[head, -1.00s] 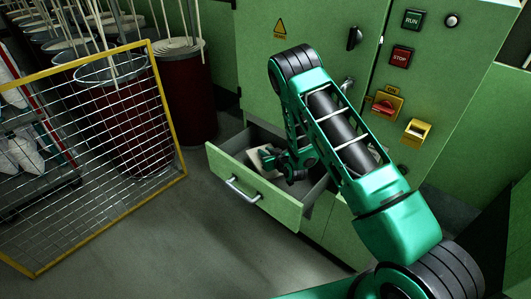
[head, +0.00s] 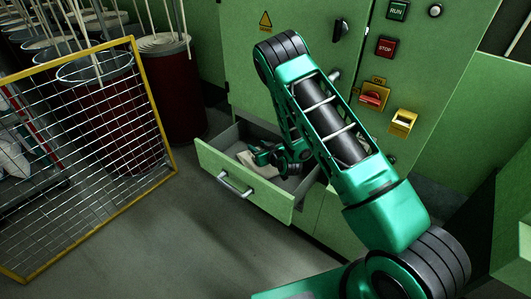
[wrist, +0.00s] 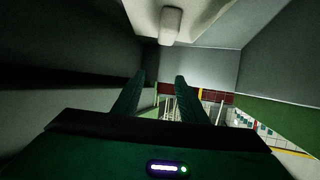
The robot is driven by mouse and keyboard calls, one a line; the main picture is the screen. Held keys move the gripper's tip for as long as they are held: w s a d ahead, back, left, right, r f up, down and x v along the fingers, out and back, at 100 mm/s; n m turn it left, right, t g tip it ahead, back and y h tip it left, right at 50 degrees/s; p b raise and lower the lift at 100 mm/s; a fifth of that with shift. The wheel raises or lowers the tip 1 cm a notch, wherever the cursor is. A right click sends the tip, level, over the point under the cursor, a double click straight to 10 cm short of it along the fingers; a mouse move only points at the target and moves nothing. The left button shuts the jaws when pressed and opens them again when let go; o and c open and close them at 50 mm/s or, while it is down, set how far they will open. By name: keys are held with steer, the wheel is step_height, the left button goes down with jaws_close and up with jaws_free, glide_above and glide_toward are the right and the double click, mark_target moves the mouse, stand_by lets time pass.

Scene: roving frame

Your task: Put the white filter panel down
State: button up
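The white filter panel (head: 262,168) is a pale flat piece inside the open green drawer (head: 238,186), partly hidden behind my gripper in the head view. My gripper (head: 262,156) is inside the drawer opening, right by the panel. In the wrist view the panel (wrist: 205,28) fills the top middle, with a small rounded white handle (wrist: 171,22) on it. My gripper's two fingers (wrist: 158,82) stand apart with a clear gap and nothing between them. The handle lies beyond the fingertips, apart from them in the picture.
The drawer sticks out of a green cabinet (head: 290,75) with buttons and switches. A yellow-framed mesh guard (head: 85,150) stands at left, with dark red drums (head: 172,90) behind it. Grey floor (head: 190,235) is clear in front of the drawer.

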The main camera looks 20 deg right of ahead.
steer(key=v, duration=0.9)
stand_by(0.3)
steer(key=shift+w+r, duration=0.1)
steer(key=shift+r, duration=0.05)
steer(key=s+r+n+g+y, duration=0.2)
steer(key=s+r+g+y, duration=0.3)
steer(key=r, duration=0.7)
steer(key=s+d+r+m+g+h, duration=0.2)
steer(key=s+d+r, duration=0.1)
steer(key=s+d, duration=0.3)
steer(key=s+d+r+m+g+h, duration=0.1)
steer(key=s+d+r+h, duration=0.15)
steer(key=s, duration=0.55)
steer(key=s+d+r+m+g+h, duration=0.2)
steer(key=s+d+r, duration=0.2)
steer(key=s+d, duration=0.25)
steer(key=s+d+r+m+g, duration=0.1)
steer(key=s+r+m, duration=0.2)
steer(key=s, duration=0.6)
steer(key=s+d+r+m+g+h, duration=0.1)
steer(key=s+d+r+m+g, duration=0.1)
steer(key=s, duration=0.8)
steer(key=shift+d+r+m, duration=0.2)
steer(key=shift+r+m, duration=0.15)
steer(key=shift+m, duration=0.15)
